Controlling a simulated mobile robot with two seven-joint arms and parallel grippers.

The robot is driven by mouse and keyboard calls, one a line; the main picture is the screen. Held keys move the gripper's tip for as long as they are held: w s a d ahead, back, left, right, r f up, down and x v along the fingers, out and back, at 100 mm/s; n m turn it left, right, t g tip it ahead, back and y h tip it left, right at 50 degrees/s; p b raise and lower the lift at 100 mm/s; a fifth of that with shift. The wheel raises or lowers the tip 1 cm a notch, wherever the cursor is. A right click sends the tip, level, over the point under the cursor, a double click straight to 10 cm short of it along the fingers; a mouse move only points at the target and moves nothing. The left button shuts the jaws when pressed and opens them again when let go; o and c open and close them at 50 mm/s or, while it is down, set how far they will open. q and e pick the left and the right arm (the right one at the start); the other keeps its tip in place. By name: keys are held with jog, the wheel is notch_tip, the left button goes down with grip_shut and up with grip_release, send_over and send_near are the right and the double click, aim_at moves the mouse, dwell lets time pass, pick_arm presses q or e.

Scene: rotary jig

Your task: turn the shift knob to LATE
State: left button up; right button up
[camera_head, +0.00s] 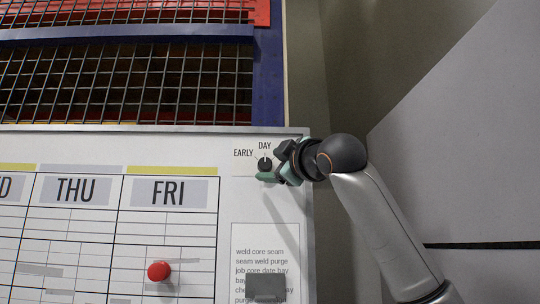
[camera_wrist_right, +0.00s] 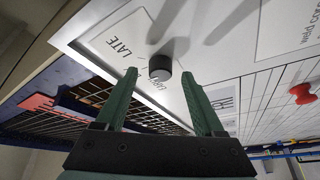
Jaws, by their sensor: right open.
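The shift knob (camera_head: 265,163) is a small dark round knob on the white board, with EARLY (camera_head: 243,153) and DAY (camera_head: 264,145) printed around it. In the head view the LATE label is hidden behind my right gripper. LATE (camera_wrist_right: 118,47) shows in the right wrist view, to the left of the knob (camera_wrist_right: 160,67). My right gripper (camera_head: 270,169) comes in from the right. Its two green fingers (camera_wrist_right: 160,77) are open, with the knob in the gap near their tips and space on both sides. I cannot tell where the knob points. My left gripper is not in view.
The board carries a THU (camera_head: 76,190) and FRI schedule with a red magnet (camera_head: 159,271). A printed note (camera_head: 265,240) with a dark grey block (camera_head: 265,286) is below the knob. A wire-mesh panel (camera_head: 130,80) with a blue frame is above. A grey wall stands right.

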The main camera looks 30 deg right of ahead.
jog(key=shift+w+r, duration=0.15)
jog(key=shift+w, duration=0.55)
grip_shut()
